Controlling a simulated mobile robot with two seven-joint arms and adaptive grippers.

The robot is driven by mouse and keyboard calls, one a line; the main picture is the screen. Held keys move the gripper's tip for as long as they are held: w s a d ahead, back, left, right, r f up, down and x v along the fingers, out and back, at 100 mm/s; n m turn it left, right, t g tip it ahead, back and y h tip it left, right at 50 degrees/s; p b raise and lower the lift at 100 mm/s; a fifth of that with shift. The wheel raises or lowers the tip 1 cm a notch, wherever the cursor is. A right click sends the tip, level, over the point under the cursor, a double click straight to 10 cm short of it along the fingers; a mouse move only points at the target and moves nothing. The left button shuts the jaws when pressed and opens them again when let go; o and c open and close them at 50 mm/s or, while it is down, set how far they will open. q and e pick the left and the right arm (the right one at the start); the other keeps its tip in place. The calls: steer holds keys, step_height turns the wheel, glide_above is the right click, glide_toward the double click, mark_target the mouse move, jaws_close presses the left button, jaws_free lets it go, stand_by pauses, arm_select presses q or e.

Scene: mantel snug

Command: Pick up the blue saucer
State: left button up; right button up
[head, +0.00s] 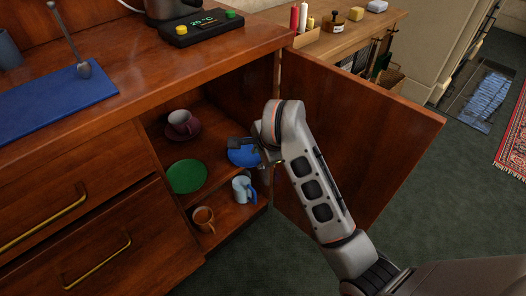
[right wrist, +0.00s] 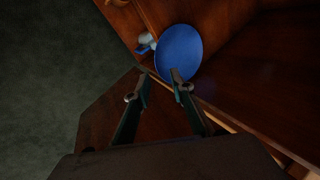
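The blue saucer (head: 238,156) lies in the open cabinet, at the right of the upper shelf, partly hidden by my right gripper in the head view. It shows as a full blue disc in the right wrist view (right wrist: 180,48). My right gripper (right wrist: 159,76) is open, with nothing between its fingers. Its right fingertip overlaps the saucer's near edge in that view; the left fingertip is to the left of the saucer. I cannot tell whether they touch. My left gripper is not in view.
A green saucer (head: 187,176) and a purple-pink cup (head: 180,121) on a dark red saucer (head: 184,134) stand to the left. A pale blue mug (head: 241,189) and a brown mug (head: 203,217) stand below. The open cabinet door (head: 370,125) is close to my right arm.

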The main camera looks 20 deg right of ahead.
steer(key=shift+v, duration=2.5)
steer(key=shift+o, duration=0.2)
